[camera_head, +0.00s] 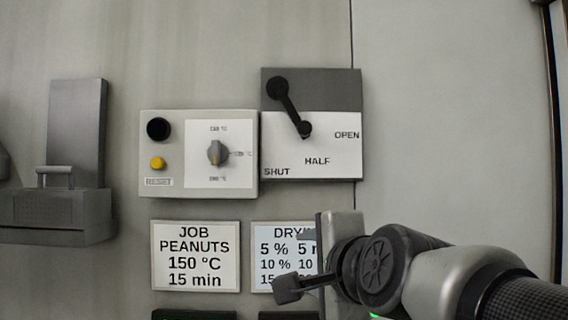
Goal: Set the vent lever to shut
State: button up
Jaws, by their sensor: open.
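The vent lever (290,107) is a black arm on a grey and white plate (340,92). Its upper-left end looks like the pivot, and its round knob (304,129) is at the lower right. The lever slants down and right, pointing toward the HALF label (317,161). The SHUT label (277,172) is at the plate's lower left and OPEN (346,134) at its right. My gripper (300,264) is open and empty, below the plate and apart from the lever. It hides part of the drying sign.
A control box (198,120) with a dial, a black knob and a yellow reset button adjoins the plate's left side. A job sign (195,256) and a drying sign (283,232) hang below. A grey bracket (78,130) protrudes at far left. The panel right of the plate is bare.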

jog(key=w+a+r+m+t+b, duration=0.1)
jog(key=w+r+m+t+b, duration=0.2)
jog(key=r+m, duration=0.6)
jog(key=m+t+h, duration=0.4)
jog(key=m+t, duration=0.1)
jog(key=m, duration=0.6)
send_near(305, 130)
jog(key=shift+g, duration=0.3)
jog(key=p+x, duration=0.1)
jog(key=x, duration=0.2)
jog(key=p+x, duration=0.2)
jog(key=x, duration=0.2)
jog(key=p+x, duration=0.2)
jog(key=x, duration=0.2)
jog(key=shift+s+r, duration=0.15)
jog(key=shift+r, duration=0.1)
jog(key=shift+c, duration=0.3)
grip_shut()
